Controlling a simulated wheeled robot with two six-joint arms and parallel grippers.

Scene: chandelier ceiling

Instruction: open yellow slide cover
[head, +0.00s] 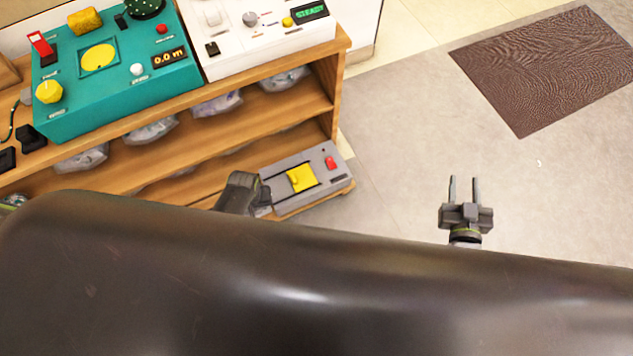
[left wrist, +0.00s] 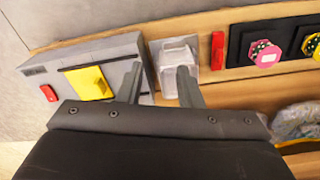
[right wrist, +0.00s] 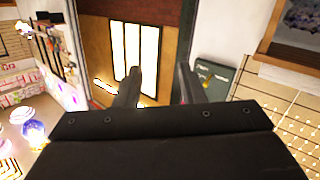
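The yellow slide cover (head: 301,177) sits in a slot on top of a grey box (head: 325,178) on the lower shelf. The cover also shows in the left wrist view (left wrist: 88,83), left of my fingers. My left gripper (head: 245,192) is just left of the box in the head view, partly hidden by a dark part in front. In the left wrist view (left wrist: 159,72) its two fingers are apart with nothing gripped; the left finger overlaps the box's edge. My right gripper (head: 465,185) is open and empty over the floor, well right of the box.
A red switch (head: 331,162) is on the grey box, right of the cover. The wooden shelf unit (head: 338,62) carries a teal panel (head: 120,112) and a white panel (head: 277,38). Open floor lies right.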

